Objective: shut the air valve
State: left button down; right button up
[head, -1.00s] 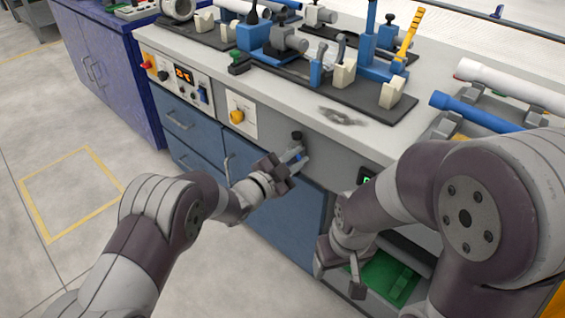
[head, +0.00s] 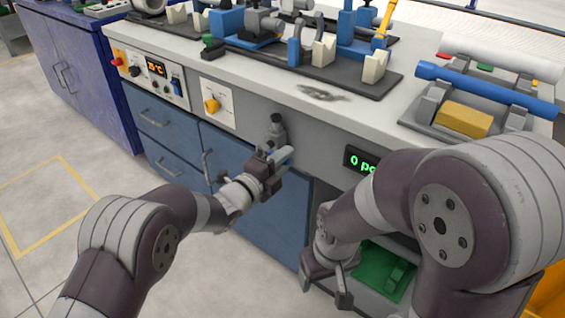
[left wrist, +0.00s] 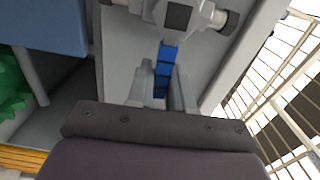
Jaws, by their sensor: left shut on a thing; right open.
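The air valve (head: 275,128) is a small grey fitting on the front face of the bench, below the worktop edge. It also shows at the top of the left wrist view (left wrist: 180,16), with its blue lever (left wrist: 165,66) running down from it between my fingers. My left gripper (head: 280,157) is just below the valve body, its two fingers (left wrist: 160,88) shut on the blue lever. In the head view the lever is mostly hidden by the gripper. My right gripper (head: 325,286) is open and empty, low in front of the bench.
A display (head: 362,161) right of the valve reads 0 with its unit partly hidden by my right arm. A yellow knob (head: 211,105) and a control panel (head: 150,78) lie to the left. A green object (head: 386,272) sits in the open space below.

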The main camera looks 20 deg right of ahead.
pick_arm(q)
jog(key=shift+f+m+b, duration=0.3)
jog(key=shift+m, duration=0.1)
jog(key=c, duration=1.1)
grip_release()
jog(key=shift+a+r, duration=0.1)
jog(key=p+v, duration=0.4)
jog(key=v, duration=0.8)
jog(key=shift+s+a, duration=0.2)
